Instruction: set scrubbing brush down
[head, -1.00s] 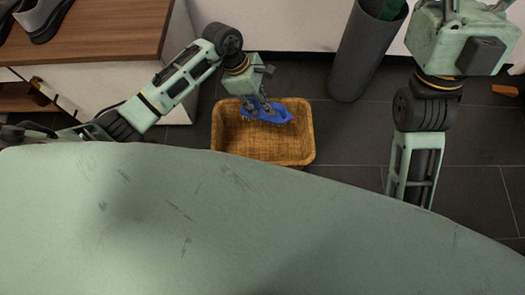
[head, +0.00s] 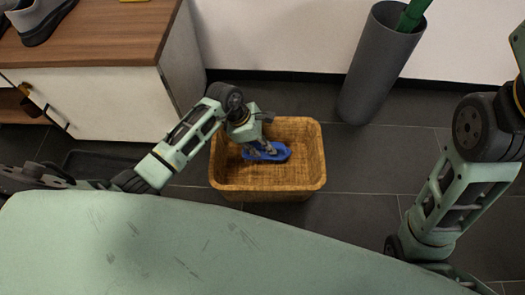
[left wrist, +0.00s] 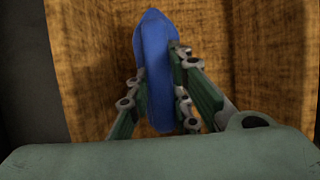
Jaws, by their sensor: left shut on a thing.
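The blue scrubbing brush (head: 268,152) is inside the brown woven basket (head: 290,188) in the head view. My left gripper (head: 252,148) reaches down into the basket and is shut on the brush. In the left wrist view the brush (left wrist: 154,60) lies lengthwise between the two fingers (left wrist: 158,105), with basket weave behind it. I cannot tell whether the brush touches the basket floor. My right gripper is out of view; only part of the right arm shows at the right edge of the head view.
A wooden-topped white cabinet (head: 110,85) with grey shoes (head: 40,18) stands at the left. A grey cylindrical bin (head: 378,65) holding something green stands behind and right of the basket. Dark tiled floor (head: 345,165) is clear right of the basket.

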